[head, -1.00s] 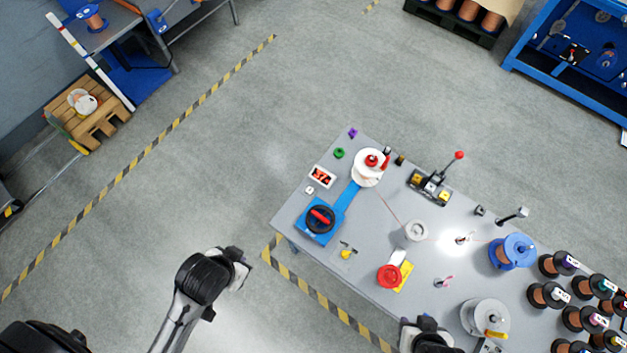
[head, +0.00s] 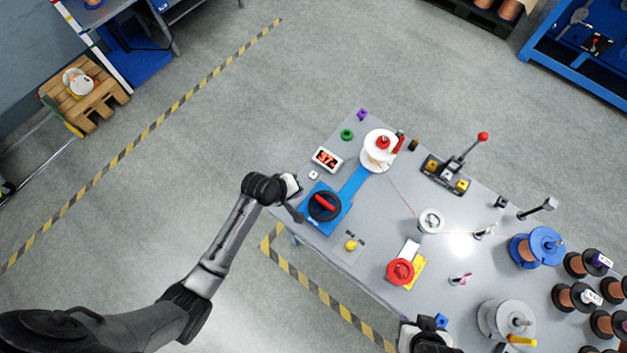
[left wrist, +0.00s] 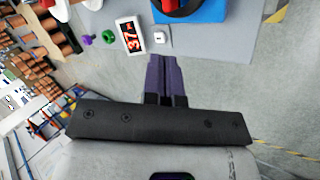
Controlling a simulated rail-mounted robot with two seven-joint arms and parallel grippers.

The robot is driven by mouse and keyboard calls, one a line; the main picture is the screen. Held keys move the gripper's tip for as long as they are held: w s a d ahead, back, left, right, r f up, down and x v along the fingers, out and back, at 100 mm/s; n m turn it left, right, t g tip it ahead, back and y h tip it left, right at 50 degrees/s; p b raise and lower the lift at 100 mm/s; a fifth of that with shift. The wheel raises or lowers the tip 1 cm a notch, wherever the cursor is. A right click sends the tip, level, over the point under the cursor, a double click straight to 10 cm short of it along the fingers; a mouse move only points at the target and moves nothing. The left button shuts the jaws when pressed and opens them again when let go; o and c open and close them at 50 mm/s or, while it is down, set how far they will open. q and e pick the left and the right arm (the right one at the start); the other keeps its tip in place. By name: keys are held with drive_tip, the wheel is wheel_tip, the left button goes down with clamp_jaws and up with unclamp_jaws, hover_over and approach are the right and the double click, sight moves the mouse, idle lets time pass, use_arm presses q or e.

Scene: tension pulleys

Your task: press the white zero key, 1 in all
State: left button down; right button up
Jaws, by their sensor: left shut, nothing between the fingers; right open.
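The white zero key (head: 314,175) is a small white block on the grey table, beside the white display with orange digits (head: 327,159). In the left wrist view the key (left wrist: 162,35) lies just beyond the tips of my left gripper (left wrist: 157,60), with a gap in the picture; I cannot tell the height between them. The left gripper's purple fingers are together and empty. In the head view my left arm reaches in at the table's left edge. My right gripper (head: 425,328) is open at the front edge of the table, partly cut off below.
A blue base with a black and red knob (head: 323,205) sits close below the key. A green ring (head: 347,134) and a white spool (head: 379,150) stand behind the display. A lever box (head: 446,174), red knob (head: 400,272) and several spools fill the rest.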

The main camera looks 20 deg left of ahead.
use_arm(q)
drive_tip(key=w+f+n+t+h+b, duration=0.1)
drive_tip(key=w+f+n+b, duration=0.1)
drive_tip(key=w, duration=0.5)
drive_tip(key=w+f+n+t+b, duration=0.1)
drive_tip(key=w+f+n+b, duration=0.2)
drive_tip(key=w+n, duration=0.4)
drive_tip(key=shift+w+f+h+b, duration=0.35)
drive_tip(key=shift+w+f+h, duration=0.1)
drive_tip(key=shift+f, duration=0.4)
use_arm(e)
wheel_tip(320, 180, down, 8)
drive_tip(key=shift+r, duration=0.25)
use_arm(q)
drive_tip(key=shift+d+f, duration=0.1)
use_arm(e)
drive_tip(key=shift+f, duration=0.1)
use_arm(q)
drive_tip(key=b, duration=0.8)
hover_over(314, 175)
wheel_tip(314, 175, down, 7)
drive_tip(key=shift+s+r, duration=0.1)
drive_tip(key=shift+s, duration=0.05)
drive_tip(key=shift+f, duration=0.85)
use_arm(e)
wheel_tip(314, 175, down, 8)
drive_tip(key=shift+f, duration=0.15)
use_arm(q)
drive_tip(key=shift+f, duration=0.2)
drive_tip(key=shift+f+b, duration=0.3)
